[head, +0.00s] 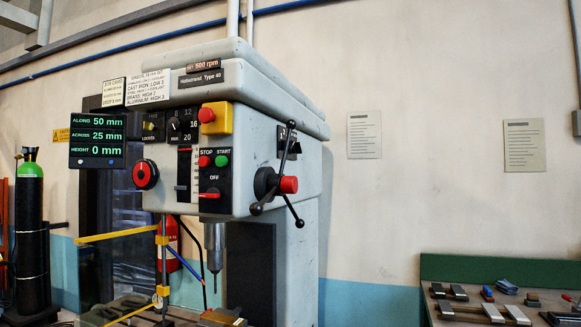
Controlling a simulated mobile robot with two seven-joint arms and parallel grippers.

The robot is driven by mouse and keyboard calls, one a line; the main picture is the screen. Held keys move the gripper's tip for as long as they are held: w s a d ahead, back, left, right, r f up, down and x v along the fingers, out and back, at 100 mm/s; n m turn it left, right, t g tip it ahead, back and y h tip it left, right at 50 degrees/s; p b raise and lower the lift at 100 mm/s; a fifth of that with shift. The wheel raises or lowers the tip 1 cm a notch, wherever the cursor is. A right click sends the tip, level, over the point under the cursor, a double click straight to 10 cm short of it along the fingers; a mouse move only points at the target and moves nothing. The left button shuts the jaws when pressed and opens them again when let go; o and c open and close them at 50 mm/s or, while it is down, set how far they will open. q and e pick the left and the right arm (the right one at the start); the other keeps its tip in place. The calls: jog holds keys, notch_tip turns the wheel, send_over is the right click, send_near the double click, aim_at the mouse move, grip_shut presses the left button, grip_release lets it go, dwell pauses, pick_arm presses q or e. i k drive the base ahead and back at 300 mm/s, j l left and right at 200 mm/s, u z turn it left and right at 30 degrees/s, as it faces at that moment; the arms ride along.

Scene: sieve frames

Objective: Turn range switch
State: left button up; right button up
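A grey drill press (240,110) fills the middle of the head view. Its front has a small knob over a label like "Locate" (150,126), a black dial marked 12, 16, 20 mm (175,138), and a round red and black knob (145,174). A red-handled selector (209,195) sits under "OFF", its handle lying roughly level. A small dark switch plate (288,139) is on the right side face, partly behind a lever. No label reading "range" is legible, so I cannot tell which is the range switch. Neither gripper is in view.
A three-armed feed handle with a red hub (288,185) juts out at the right. A red emergency button (207,115) sits on a yellow box. A readout (97,141) hangs left. A yellow bar (115,234) crosses below. A tool bench (435,270) stands right.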

aim_at(297, 148)
jog(key=i+u, duration=0.35)
jog(key=i, duration=1.05)
